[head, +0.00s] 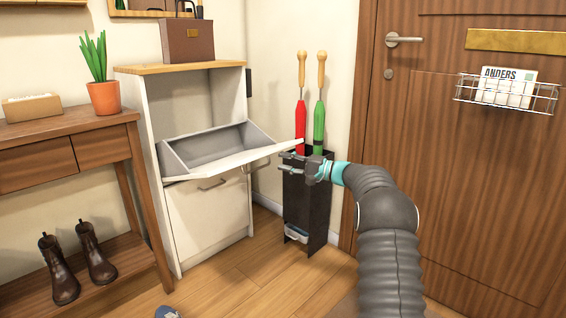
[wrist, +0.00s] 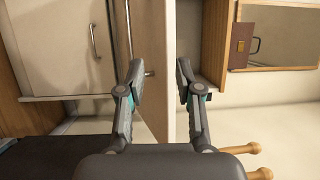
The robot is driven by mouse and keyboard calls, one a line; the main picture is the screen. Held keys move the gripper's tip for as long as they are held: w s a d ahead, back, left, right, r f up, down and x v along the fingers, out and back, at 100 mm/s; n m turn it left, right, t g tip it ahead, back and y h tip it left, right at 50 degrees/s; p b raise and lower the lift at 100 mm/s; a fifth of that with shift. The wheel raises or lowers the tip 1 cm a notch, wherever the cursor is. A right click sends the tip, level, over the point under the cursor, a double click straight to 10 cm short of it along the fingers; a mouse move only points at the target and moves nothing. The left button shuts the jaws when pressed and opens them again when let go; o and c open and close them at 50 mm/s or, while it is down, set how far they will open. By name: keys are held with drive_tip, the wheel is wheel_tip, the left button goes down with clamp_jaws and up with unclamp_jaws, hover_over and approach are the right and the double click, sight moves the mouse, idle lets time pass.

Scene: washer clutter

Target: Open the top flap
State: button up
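The white cabinet's top flap (head: 230,161) is tilted far out and down, with its grey inner bin (head: 215,146) exposed. My gripper (head: 284,162) is beside the flap's right end in the head view. In the wrist view my gripper (wrist: 160,82) has its fingers spread, with the flap's pale panel (wrist: 154,40) showing between and beyond them. I cannot tell whether a finger touches it. A metal handle (head: 212,184) shows below the flap, on the closed lower front (head: 208,218).
A black stand (head: 306,205) with red (head: 300,122) and green (head: 319,125) umbrellas stands right of the cabinet, close behind my gripper. A wooden table (head: 62,124) with a potted plant (head: 103,95) is on the left. Floor (head: 235,275) before the cabinet is mostly clear.

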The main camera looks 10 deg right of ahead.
drive_tip(key=shift+a+r, duration=0.1)
drive_tip(key=shift+r, duration=0.05)
drive_tip(key=c, duration=0.4)
drive_tip(key=shift+n, duration=0.3)
drive_tip(key=r, duration=0.1)
drive_tip(key=s+a+r+p, duration=0.1)
drive_tip(key=r, duration=0.1)
drive_tip(key=s+a+r, duration=0.1)
drive_tip(key=r, duration=0.1)
drive_tip(key=shift+r, duration=0.2)
clamp_jaws()
drive_tip(key=s+a+r+m+t+p, duration=0.2)
drive_tip(key=s+m, duration=0.1)
drive_tip(key=m, duration=0.1)
drive_tip(key=s+d+f+m+t+h, duration=0.1)
drive_tip(key=s+f+m+h, duration=0.3)
drive_tip(key=m, duration=0.6)
drive_tip(key=s+f+m+t+h, duration=0.1)
drive_tip(key=f+m+h, duration=0.1)
drive_tip(key=f+m, duration=0.6)
drive_tip(key=w+a+r+m, duration=0.1)
drive_tip(key=w+a+r, duration=0.3)
drive_tip(key=w, duration=0.5)
drive_tip(key=shift+w+a+p, duration=0.15)
drive_tip(key=shift+a+p, duration=0.15)
drive_tip(key=shift+a, duration=0.8)
